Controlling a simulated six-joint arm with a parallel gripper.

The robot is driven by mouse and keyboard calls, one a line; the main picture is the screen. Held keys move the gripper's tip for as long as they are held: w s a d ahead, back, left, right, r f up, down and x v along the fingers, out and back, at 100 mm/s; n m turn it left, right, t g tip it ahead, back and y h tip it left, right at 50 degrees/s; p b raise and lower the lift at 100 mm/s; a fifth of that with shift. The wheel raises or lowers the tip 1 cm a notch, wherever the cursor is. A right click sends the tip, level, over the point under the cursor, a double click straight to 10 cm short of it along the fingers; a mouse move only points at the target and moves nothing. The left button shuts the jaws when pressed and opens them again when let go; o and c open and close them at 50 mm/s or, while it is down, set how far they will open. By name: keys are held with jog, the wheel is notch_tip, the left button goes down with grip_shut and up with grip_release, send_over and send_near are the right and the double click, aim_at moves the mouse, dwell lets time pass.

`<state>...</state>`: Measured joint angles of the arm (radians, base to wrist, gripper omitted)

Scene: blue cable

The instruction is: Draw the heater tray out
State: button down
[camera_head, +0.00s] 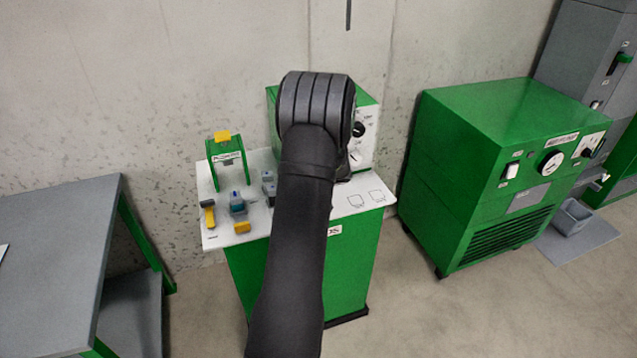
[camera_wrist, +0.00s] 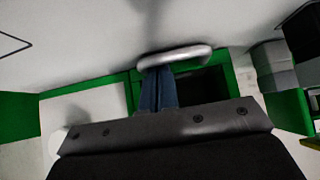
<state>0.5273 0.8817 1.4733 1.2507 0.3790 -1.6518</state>
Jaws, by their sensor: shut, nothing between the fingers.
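The heater is the green box (camera_head: 367,97) with a white dial panel (camera_head: 362,140), at the back of the white-topped bench. My arm hides much of its front and my gripper in the head view. In the wrist view, the heater's white panel (camera_wrist: 85,108) is at left, beside a dark front (camera_wrist: 205,84) in a green frame. A rounded silver handle (camera_wrist: 190,55) runs across that front's upper edge. My gripper's blue fingers (camera_wrist: 158,72) are shut and empty, their tips at the handle. I cannot tell whether they touch it.
The bench top (camera_head: 370,193) holds a green stand (camera_head: 226,160), a blue-grey tool (camera_head: 237,205) and yellow pieces to the left. A grey table (camera_head: 55,240) stands left and a green machine (camera_head: 480,170) right.

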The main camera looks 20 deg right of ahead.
jog(key=s, duration=1.5)
jog(key=shift+s, duration=0.25)
jog(key=v, duration=1)
jog(key=x, duration=1)
jog(key=shift+w, duration=0.4)
jog(key=shift+s, duration=0.1)
